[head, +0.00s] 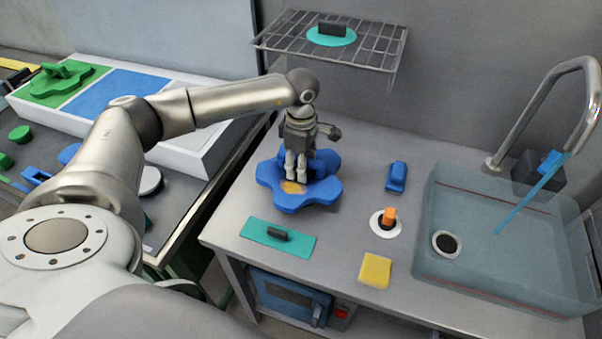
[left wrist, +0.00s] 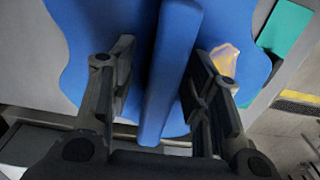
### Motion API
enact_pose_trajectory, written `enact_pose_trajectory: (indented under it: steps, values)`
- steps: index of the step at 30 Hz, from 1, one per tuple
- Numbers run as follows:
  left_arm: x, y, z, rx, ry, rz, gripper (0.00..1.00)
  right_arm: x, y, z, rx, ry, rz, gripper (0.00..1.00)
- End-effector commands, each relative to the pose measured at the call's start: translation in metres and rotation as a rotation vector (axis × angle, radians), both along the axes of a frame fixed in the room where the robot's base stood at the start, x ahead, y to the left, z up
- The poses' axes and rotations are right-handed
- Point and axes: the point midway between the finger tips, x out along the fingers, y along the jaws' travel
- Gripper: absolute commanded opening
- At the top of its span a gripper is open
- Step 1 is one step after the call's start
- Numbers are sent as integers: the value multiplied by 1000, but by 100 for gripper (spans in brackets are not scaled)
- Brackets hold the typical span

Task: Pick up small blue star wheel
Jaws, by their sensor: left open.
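The blue star wheel (head: 327,191) lies flat on the grey worktop, with rounded lobes and a yellowish patch on its top. My left gripper (head: 296,172) points down over its middle, fingers at the wheel. In the left wrist view the wheel's raised blue bar (left wrist: 172,75) runs between the two open fingers of my left gripper (left wrist: 165,50), with a gap visible on each side. Whether the fingertips touch the wheel's face cannot be told. My right gripper is not in view.
A teal plate with a dark handle (head: 278,239) lies in front of the wheel. A blue block (head: 397,177), an orange-topped white disc (head: 386,222) and a yellow sponge (head: 375,270) stand to the right, before the sink (head: 480,275). A wire rack (head: 375,52) hangs behind.

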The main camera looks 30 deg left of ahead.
Motion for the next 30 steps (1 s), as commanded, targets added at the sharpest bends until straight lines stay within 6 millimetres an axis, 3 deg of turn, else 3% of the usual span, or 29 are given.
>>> enact_pose_trajectory:
  steps: [9, 20, 30]
  values:
    - [0, 0, -1, 0, 0, 0, 45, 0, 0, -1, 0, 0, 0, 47]
    - [0, 0, -1, 1, 1, 0, 0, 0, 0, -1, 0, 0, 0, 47]
    - [0, 0, 0, 0, -1, 0, 0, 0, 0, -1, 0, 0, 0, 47]
